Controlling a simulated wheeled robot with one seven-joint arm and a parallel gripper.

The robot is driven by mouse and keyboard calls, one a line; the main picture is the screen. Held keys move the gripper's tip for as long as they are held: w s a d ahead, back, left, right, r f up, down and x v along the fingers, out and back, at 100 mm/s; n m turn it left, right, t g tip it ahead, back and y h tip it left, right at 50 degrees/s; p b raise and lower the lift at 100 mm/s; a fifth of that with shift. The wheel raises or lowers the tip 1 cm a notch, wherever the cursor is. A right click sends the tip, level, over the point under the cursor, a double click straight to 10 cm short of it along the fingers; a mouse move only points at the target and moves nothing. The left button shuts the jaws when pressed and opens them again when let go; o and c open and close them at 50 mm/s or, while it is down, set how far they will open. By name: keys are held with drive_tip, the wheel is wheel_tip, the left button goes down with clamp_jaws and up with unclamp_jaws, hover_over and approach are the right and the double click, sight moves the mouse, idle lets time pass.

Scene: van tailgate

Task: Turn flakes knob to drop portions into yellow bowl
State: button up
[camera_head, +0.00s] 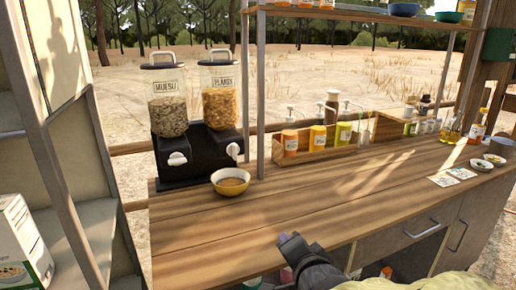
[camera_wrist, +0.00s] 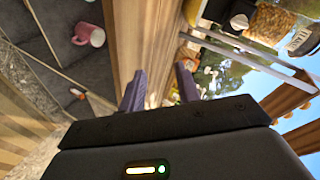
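The cereal dispenser (camera_head: 197,150) stands at the back left of the wooden counter, with a muesli container (camera_head: 168,108) and a flakes container (camera_head: 219,95). The white flakes knob (camera_head: 233,150) is on its front right. The yellow bowl (camera_head: 231,188) stands below and in front of that knob, with brownish contents. My gripper (camera_head: 292,244) is near the counter's front edge, right of and nearer than the bowl, apart from everything. In the wrist view my gripper (camera_wrist: 160,88) is open and empty. The flakes container (camera_wrist: 270,22) shows there at top right, tilted.
A metal shelf post (camera_head: 261,95) rises just right of the dispenser. A wooden rack (camera_head: 310,150) with several colored jars stands further right. Cards (camera_head: 455,176) and small bowls (camera_head: 482,165) lie at the far right. The counter (camera_head: 320,200) between is clear. A cereal box (camera_head: 22,245) is at lower left.

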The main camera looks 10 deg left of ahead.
drive_tip(key=s+d+f+n+g+h, duration=0.2)
drive_tip(key=s+d+f+n+g, duration=0.2)
drive_tip(key=d+f, duration=0.3)
drive_tip(key=s+d+f+n+g+h, duration=0.2)
drive_tip(key=s+d+f+n+g, duration=0.2)
drive_tip(key=d+f, duration=0.3)
drive_tip(key=shift+s+d+f+g+h, duration=0.3)
drive_tip(key=shift+s+d+g, duration=0.35)
drive_tip(key=shift+d+g, duration=0.3)
drive_tip(key=shift+w, duration=0.15)
